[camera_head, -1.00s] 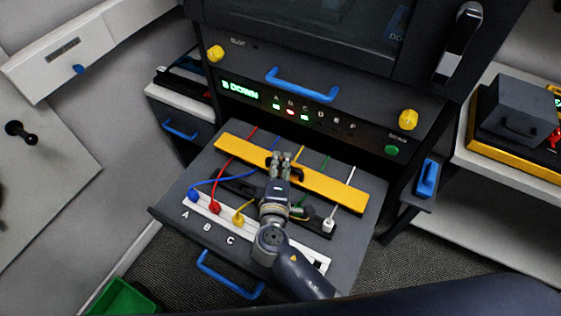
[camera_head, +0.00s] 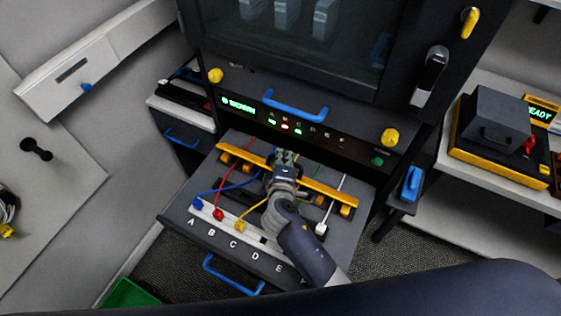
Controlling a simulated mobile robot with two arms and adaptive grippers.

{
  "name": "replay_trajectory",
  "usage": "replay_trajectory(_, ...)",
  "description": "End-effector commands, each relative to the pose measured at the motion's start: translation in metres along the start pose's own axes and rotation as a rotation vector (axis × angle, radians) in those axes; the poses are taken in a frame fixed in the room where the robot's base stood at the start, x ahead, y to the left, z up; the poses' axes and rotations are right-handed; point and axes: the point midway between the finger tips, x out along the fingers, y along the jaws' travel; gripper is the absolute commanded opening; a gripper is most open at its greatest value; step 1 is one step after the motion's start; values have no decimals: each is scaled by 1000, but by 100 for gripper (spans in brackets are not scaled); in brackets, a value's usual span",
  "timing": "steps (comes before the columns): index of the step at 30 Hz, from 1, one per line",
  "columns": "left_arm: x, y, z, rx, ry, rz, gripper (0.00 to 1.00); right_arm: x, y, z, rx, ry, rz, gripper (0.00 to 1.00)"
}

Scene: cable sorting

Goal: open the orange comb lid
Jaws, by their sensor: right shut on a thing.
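The orange comb lid (camera_head: 323,192) is a long bar across the pulled-out tray (camera_head: 190,213). It now stands tilted up, its thin edge toward me, with orange blocks (camera_head: 228,158) showing beneath it at both ends. My right gripper (camera_head: 285,158) is shut on the middle of the lid and hides that part. Blue, red and yellow cables run from under the lid to plugs at the lettered white strip (camera_head: 262,238). A white plug (camera_head: 321,228) lies right of my arm. A green cable is partly hidden. My left gripper is not in view.
The dark cabinet front with a blue handle (camera_head: 295,106) and yellow knobs (camera_head: 390,137) rises just behind the tray. A blue tray handle (camera_head: 232,276) is at the front. A green bin (camera_head: 132,293) stands on the floor at lower left.

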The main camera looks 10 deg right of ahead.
Motion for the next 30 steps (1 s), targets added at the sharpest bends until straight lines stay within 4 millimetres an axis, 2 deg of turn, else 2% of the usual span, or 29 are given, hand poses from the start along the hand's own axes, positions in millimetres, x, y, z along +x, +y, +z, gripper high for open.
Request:
replay_trajectory(9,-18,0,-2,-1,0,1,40,13,14,5,-1,-1,5,0)
replay_trajectory(30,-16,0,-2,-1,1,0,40,15,11,6,1,0,6,0)
